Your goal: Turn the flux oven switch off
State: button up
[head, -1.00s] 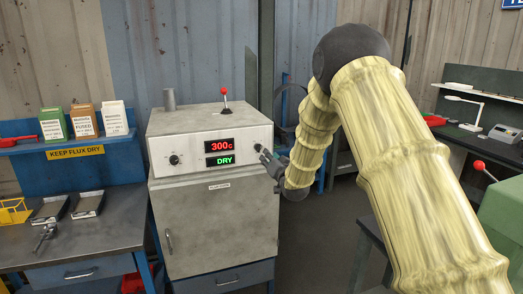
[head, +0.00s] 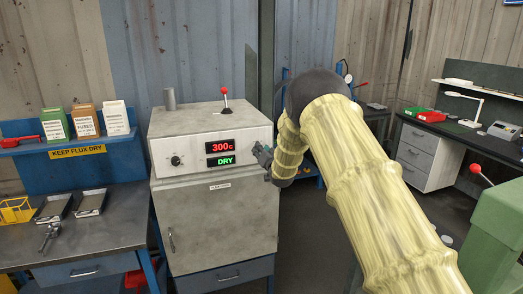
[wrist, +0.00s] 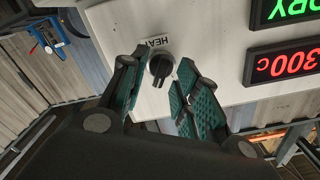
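The flux oven (head: 212,228) is a grey cabinet with a red 300c display (head: 220,146) and a green DRY display (head: 219,161) lit on its front. In the wrist view, the black HEAT switch (wrist: 161,68) is a round knob on the pale panel, its label beside it. My gripper (wrist: 160,80) is open, its teal-padded fingertips on either side of the knob with small gaps visible. In the head view, my gripper (head: 262,157) is at the panel's right end and hides this switch.
Another black knob (head: 176,161) is at the panel's left end. A red-tipped lever (head: 225,97) and a grey pipe stub (head: 170,99) stand on the oven top. A workbench (head: 105,235) with trays is left of the oven. A green machine (head: 495,235) is at the right.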

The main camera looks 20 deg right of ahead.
grip_shut()
jog(key=shift+f+n+b, duration=0.15)
jog(key=shift+n+b, duration=0.25)
jog(key=shift+b, duration=0.5)
jog(key=shift+a+f+n+b, duration=0.1)
jog(key=shift+n+b, duration=0.5)
jog(key=shift+b, duration=0.5)
jog(key=n+b, duration=0.3)
jog(key=b, duration=0.1)
jog(key=shift+b, duration=0.4)
jog(key=n+b, duration=0.4)
jog(key=shift+a+n+b, duration=0.1)
jog(key=shift+n+b, duration=0.2)
jog(key=shift+b, duration=0.1)
jog(key=shift+r+n+b, duration=0.2)
jog(key=shift+n+b, duration=0.85)
jog(key=shift+n, duration=0.05)
